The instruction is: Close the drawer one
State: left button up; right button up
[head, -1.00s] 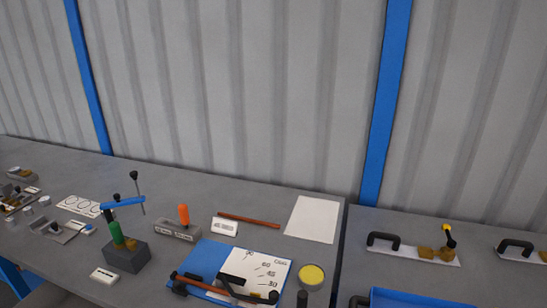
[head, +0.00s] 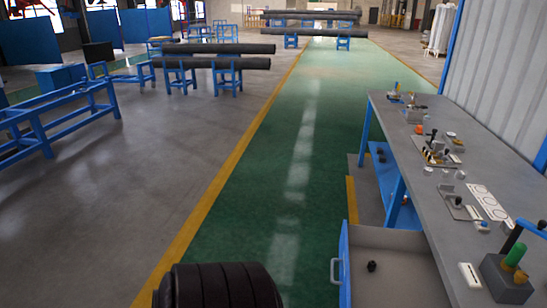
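An open drawer (head: 395,290) sticks out from under the grey workbench, toward the left, at the lower right of the head view. Its blue front panel (head: 344,262) carries a pale handle (head: 335,271) on the outside. A small black knob-like object (head: 371,265) lies inside on the grey drawer floor. The drawer's near part is cut off by the bottom edge of the picture. Neither of my grippers shows. A ribbed black part of my own arm fills the bottom edge, left of the drawer.
The workbench (head: 400,150) holds several fixtures, and a green-handled block (head: 509,279) stands at its near end. Blue lower shelving (head: 385,180) sits beneath it. A clear green walkway (head: 290,170) runs along the left. Blue racks with dark pipes (head: 215,63) stand farther off.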

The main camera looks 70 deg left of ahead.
aim_at(407, 275)
jog(key=k+j+u, duration=0.1)
jog(key=u, duration=1.45)
jog(key=k+j, duration=0.05)
jog(key=j, duration=0.05)
